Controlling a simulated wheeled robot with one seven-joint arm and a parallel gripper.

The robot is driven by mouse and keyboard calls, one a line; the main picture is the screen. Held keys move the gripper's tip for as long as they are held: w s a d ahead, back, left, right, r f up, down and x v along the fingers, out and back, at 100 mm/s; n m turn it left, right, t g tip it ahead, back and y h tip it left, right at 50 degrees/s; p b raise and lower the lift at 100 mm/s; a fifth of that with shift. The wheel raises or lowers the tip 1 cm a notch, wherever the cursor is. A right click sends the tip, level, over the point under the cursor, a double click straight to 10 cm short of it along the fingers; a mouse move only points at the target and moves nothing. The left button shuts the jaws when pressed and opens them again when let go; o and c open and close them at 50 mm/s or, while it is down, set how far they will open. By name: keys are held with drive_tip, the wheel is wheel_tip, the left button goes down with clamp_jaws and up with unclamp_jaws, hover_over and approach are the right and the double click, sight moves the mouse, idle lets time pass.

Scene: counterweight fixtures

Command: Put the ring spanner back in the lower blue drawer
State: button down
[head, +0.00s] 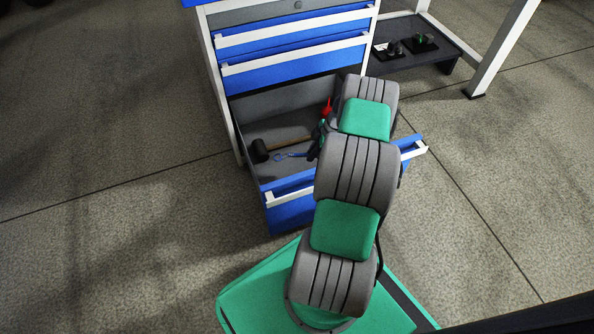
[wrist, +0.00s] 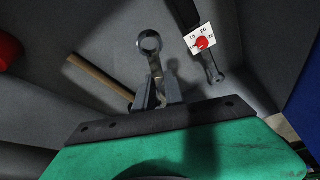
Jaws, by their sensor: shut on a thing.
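The ring spanner (wrist: 151,45) is grey metal, with its round ring end pointing away from my gripper in the wrist view. My gripper (wrist: 156,90) is shut on its shank, and the fingers hide the rest of it. In the head view the spanner (head: 290,155) shows as a small bluish bar left of my gripper (head: 313,150), which is mostly hidden by my arm. The lower blue drawer (head: 290,206) is pulled open, and the spanner is over its grey interior. I cannot tell whether the spanner touches the drawer floor.
A hammer (head: 261,151) with a wooden handle lies in the drawer; its handle (wrist: 100,80) shows in the wrist view. The upper drawers (head: 295,34) are shut. A shelf (head: 425,52) stands at right.

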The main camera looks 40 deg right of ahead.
drive_tip(key=a+f, duration=0.1)
drive_tip(key=w+a+f+b, duration=0.1)
drive_tip(key=a+f, duration=0.1)
drive_tip(key=w+a+f+b, duration=0.1)
drive_tip(key=f, duration=0.1)
drive_tip(key=shift+w+a+f, duration=0.1)
drive_tip(key=shift+w+a, duration=0.1)
drive_tip(key=shift+a, duration=0.05)
drive_tip(key=x, duration=0.1)
drive_tip(key=b+x, duration=0.1)
drive_tip(key=x, duration=0.1)
drive_tip(key=b+x, duration=0.1)
drive_tip(key=shift+s+f, duration=0.2)
drive_tip(key=shift+f, duration=0.3)
drive_tip(key=shift+r, duration=0.15)
drive_tip(key=c, duration=1.4)
unclamp_jaws()
